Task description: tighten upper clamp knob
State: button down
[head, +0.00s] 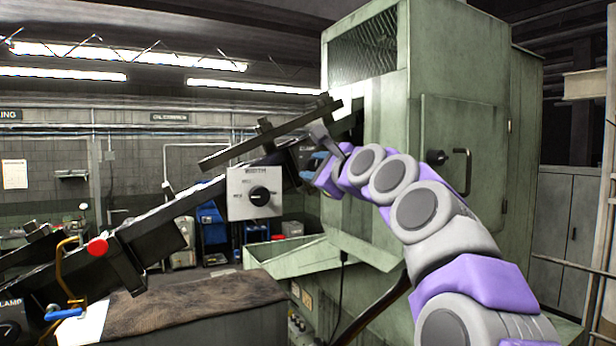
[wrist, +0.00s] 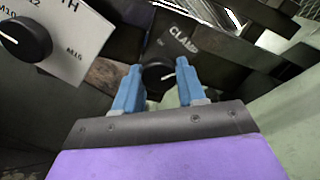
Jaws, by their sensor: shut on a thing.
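The upper clamp knob (wrist: 158,76) is a black round knob with a white pointer line, under a "CLAMP" label in the wrist view. My gripper (wrist: 156,78) has its two blue fingers on either side of the knob and is shut on it. In the head view my gripper (head: 318,168) reaches the right end of the sloping black rail, and the knob is hidden there behind the gripper and rail parts.
A white width plate (head: 255,192) with a black selector knob (head: 260,195) is just left of my gripper; the selector also shows in the wrist view (wrist: 26,38). A green machine cabinet (head: 458,110) stands close on the right. A red knob (head: 97,247) is lower left.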

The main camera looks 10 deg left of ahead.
jog(key=n+b, duration=0.1)
jog(key=n, duration=0.2)
jog(key=shift+f+n+b, duration=0.2)
jog(key=shift+n+b, duration=0.2)
jog(key=n, duration=0.2)
jog(key=shift+a+n, duration=0.1)
jog(key=shift+n, duration=0.3)
jog(key=c, duration=1.1)
grip_release()
jog(key=o, duration=0.3)
jog(key=shift+s, duration=0.1)
jog(key=shift+o, duration=1.4)
jog(key=shift+a+r, duration=0.1)
jog(key=shift+b, duration=0.3)
jog(key=b+v, duration=0.2)
jog(key=v, duration=0.6)
jog(key=shift+d+b, duration=0.25)
jog(key=shift+b, duration=0.15)
